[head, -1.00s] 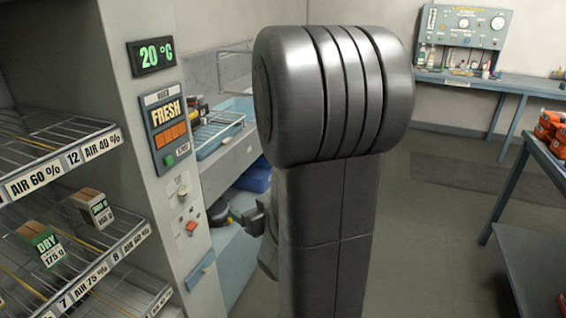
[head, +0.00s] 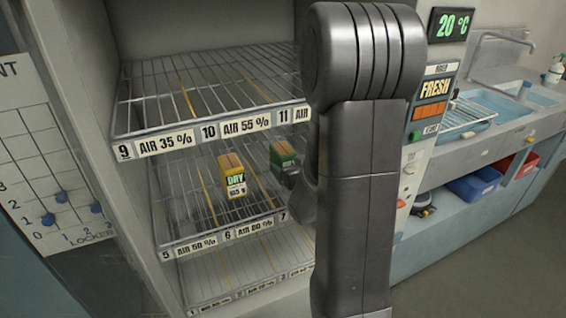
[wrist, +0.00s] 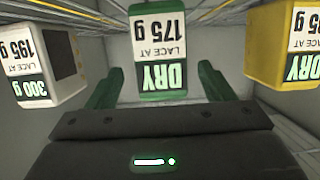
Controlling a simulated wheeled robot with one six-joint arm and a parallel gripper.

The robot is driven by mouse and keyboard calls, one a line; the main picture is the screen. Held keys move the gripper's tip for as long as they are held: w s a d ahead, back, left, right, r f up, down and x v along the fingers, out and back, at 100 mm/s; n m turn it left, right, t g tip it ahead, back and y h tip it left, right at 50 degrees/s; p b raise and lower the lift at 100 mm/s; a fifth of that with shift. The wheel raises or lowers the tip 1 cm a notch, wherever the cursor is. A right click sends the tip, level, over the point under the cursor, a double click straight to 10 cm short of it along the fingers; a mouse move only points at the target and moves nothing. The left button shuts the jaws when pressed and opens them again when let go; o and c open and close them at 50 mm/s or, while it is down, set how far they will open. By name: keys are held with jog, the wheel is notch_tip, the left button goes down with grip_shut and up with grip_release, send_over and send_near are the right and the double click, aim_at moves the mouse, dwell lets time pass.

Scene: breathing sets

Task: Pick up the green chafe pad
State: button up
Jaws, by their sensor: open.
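The green chafe pad (wrist: 160,52) is a block with a white and green label reading "DRY 175 g", upside down in the wrist view. It also shows in the head view (head: 281,152) on the middle wire shelf, partly hidden by my arm. My gripper (wrist: 158,72) is open, its green fingers left and right of the pad's labelled face in the wrist view. I cannot tell whether the fingers reach around the pad. In the head view my gripper (head: 290,178) is mostly hidden behind my arm, close to the pad.
A yellow pad (head: 231,172) stands left of the green one in the head view. A grey-white block (wrist: 42,65) labelled "300 g" is at the left of the wrist view. The upper wire shelf (head: 215,85) lies above. A control panel (head: 432,100) and sink are right.

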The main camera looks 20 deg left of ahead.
jog(key=shift+p+x, duration=0.55)
jog(key=shift+x, duration=2.2)
jog(key=c, duration=1.3)
